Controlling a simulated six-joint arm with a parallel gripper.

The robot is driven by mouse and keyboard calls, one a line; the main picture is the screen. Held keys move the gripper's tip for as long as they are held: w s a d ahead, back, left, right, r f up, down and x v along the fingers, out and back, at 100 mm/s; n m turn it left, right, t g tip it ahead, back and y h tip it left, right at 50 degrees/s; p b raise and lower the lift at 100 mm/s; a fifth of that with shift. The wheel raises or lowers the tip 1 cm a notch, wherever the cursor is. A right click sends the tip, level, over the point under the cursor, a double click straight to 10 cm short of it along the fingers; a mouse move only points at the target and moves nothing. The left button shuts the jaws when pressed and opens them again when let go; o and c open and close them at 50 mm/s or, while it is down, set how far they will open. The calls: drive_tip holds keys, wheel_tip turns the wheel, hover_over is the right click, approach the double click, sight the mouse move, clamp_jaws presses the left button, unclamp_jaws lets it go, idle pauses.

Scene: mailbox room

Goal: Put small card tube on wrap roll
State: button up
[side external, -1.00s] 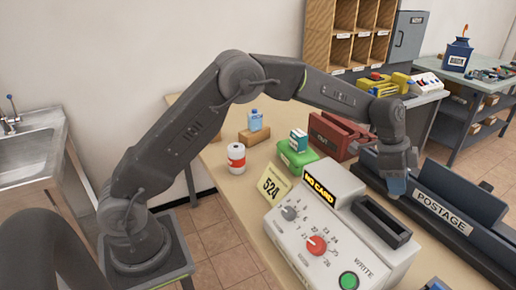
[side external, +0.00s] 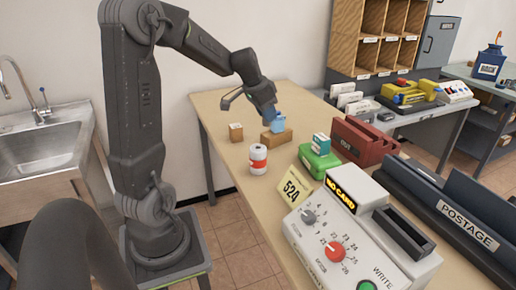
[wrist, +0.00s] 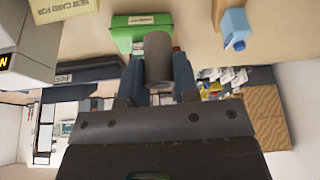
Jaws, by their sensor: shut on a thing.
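My gripper (wrist: 158,82) is shut on a plain grey-brown cylinder (wrist: 158,56), which looks like the small card tube. It stands between the blue-grey fingers in the wrist view. In the side view my gripper (side external: 273,113) is at the far part of the table, by the light-blue bottle on the wooden block; the tube cannot be made out there. The white roll with a red band (side external: 258,160), likely the wrap roll, stands upright on the table, nearer the camera and apart from my gripper. I cannot make out the roll in the wrist view.
The blue bottle (wrist: 235,28) appears right of the tube in the wrist view. A green box (side external: 318,162), red tray (side external: 362,144), number card (side external: 292,188) and control box (side external: 350,240) lie rightward.

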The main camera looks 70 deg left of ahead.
sight(263, 146)
drive_tip(key=shift+n, duration=0.4)
drive_tip(key=s+f, duration=0.1)
drive_tip(key=s+a+f, duration=0.1)
drive_tip(key=f, duration=0.1)
drive_tip(key=shift+s+a, duration=0.1)
drive_tip(key=shift+s, duration=0.15)
drive_tip(key=shift+w+f, duration=0.1)
drive_tip(key=shift+f, duration=2.4)
drive_tip(key=shift+f, duration=0.2)
drive_tip(key=o, duration=0.9)
